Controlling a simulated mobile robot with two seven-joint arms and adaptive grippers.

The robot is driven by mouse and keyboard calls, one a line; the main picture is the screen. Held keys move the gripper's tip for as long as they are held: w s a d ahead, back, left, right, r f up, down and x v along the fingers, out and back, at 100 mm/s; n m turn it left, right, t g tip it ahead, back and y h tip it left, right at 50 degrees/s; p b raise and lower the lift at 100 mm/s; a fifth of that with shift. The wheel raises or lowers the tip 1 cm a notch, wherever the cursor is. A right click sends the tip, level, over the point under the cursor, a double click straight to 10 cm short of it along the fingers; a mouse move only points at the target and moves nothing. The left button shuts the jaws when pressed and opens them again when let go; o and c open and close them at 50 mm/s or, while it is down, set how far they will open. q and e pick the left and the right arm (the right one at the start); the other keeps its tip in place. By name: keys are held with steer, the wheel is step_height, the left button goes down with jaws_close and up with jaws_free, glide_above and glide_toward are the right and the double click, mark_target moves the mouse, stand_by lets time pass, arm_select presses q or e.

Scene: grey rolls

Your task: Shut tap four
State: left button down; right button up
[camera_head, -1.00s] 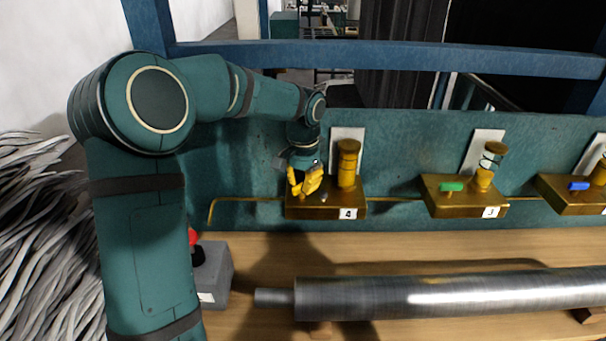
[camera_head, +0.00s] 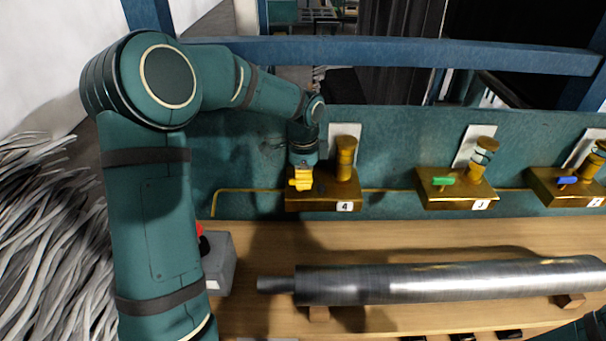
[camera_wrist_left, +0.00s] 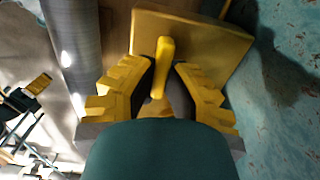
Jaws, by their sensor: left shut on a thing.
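Tap four is a brass block (camera_head: 335,199) with a "4" label (camera_head: 344,207) and an upright brass post (camera_head: 346,160). It stands at the left of the row, against the teal panel. My left gripper (camera_head: 300,180) points down over the block's left part, beside the post. In the left wrist view, a yellow lever handle (camera_wrist_left: 164,58) stands between the yellow-padded fingers (camera_wrist_left: 158,95) with the brass block (camera_wrist_left: 200,45) behind it. The left gripper is shut on this handle. In the head view the gripper hides most of the handle. My right gripper is out of view.
Tap three (camera_head: 455,187) with a green handle and another tap (camera_head: 568,187) with a blue handle stand to the right. A long metal roll (camera_head: 450,281) lies in front on the wooden bench (camera_head: 400,238). A grey box (camera_head: 220,262) with a red button stands left.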

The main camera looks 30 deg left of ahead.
arm_select(q)
steer(key=shift+f, duration=0.15)
steer(key=shift+s, duration=0.1)
stand_by(0.3)
steer(key=c, duration=1)
jaws_free()
step_height(320, 180, up, 12)
